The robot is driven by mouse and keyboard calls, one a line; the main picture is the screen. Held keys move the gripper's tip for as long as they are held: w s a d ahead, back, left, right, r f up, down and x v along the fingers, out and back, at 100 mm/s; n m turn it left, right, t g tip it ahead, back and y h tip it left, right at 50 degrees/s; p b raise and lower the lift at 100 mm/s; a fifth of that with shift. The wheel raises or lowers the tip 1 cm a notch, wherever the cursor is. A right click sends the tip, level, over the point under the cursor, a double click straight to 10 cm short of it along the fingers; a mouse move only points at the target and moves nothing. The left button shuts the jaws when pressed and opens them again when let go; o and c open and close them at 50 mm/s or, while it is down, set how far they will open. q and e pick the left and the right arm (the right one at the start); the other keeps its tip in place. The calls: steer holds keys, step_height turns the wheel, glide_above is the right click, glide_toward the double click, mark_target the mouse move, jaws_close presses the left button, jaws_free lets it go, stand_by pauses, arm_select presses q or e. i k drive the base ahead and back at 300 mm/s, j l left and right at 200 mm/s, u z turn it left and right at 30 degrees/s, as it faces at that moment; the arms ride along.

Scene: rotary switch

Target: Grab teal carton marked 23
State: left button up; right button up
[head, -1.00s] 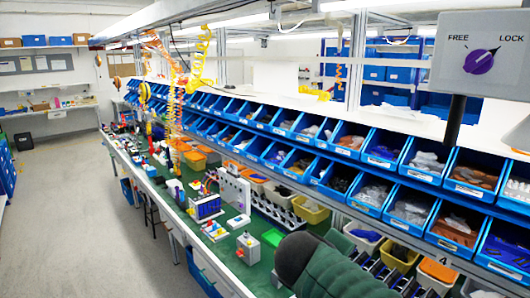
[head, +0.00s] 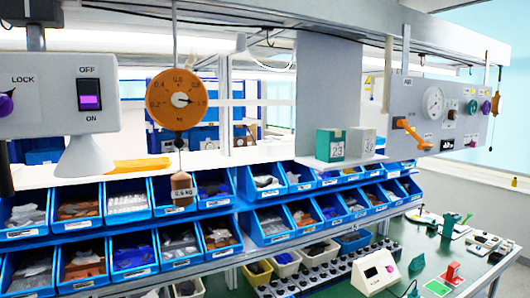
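The teal carton (head: 330,145) stands upright on a small grey shelf (head: 335,163) against a grey panel, above the blue bins. A label on its front seems to read 23. A white-grey carton (head: 360,143) with a similar label stands directly to its right. Neither of my grippers shows in the head view.
A grey switch box (head: 60,95) is at far left. A control panel (head: 440,115) with an orange lever hangs at right. Blue bins (head: 125,250) fill the rack below.

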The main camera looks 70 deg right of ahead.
mark_target(330, 144)
steer(key=z, duration=2.85)
